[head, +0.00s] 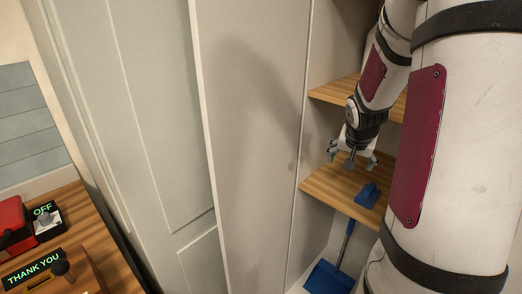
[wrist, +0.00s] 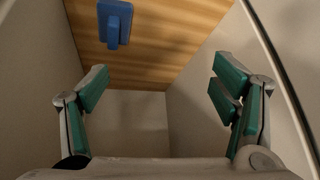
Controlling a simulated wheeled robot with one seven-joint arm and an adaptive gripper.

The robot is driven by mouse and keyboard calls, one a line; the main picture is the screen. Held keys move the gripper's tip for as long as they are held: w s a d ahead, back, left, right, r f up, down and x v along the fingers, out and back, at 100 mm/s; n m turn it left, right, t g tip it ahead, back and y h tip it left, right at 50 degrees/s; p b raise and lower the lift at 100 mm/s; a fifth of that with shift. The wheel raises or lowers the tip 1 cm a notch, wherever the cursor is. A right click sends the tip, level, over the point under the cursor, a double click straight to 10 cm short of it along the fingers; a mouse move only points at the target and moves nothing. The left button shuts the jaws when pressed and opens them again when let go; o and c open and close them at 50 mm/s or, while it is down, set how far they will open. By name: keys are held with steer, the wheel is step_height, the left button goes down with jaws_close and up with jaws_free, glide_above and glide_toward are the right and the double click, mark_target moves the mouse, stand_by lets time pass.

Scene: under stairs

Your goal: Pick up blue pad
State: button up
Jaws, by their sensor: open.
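The blue pad (head: 368,195) lies on the lower wooden shelf (head: 325,186) in the cupboard, with a raised handle on its top. It also shows near the top of the wrist view (wrist: 115,20), left of centre. My gripper (head: 352,160) is above the same shelf, to the left of the pad in the head view and apart from it. In the wrist view my gripper (wrist: 160,88) is open, with its green-padded fingers spread and nothing between them.
A blue dustpan (head: 328,277) with a long handle stands below the shelf. A higher wooden shelf (head: 330,92) is above. Pale cupboard walls close in the sides. A wooden table (head: 75,225) with a red box and illuminated switch signs is at lower left.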

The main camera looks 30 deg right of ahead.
mark_target(372, 189)
steer(key=s+d+f+m, duration=0.1)
steer(key=d+f, duration=0.2)
steer(key=s+d+f, duration=0.1)
steer(key=d+f, duration=0.2)
steer(key=f, duration=0.1)
steer(key=d+f+m+b, duration=0.1)
steer(key=d+f, duration=0.3)
steer(key=shift+s+m+g, duration=0.3)
steer(key=shift+s+g, duration=0.1)
steer(key=shift+s+x, duration=0.15)
steer(key=shift+x, duration=1.4)
steer(key=shift+s+x, duration=0.15)
steer(key=shift+x, duration=1.45)
steer(key=shift+d, duration=0.15)
steer(key=c, duration=1.2)
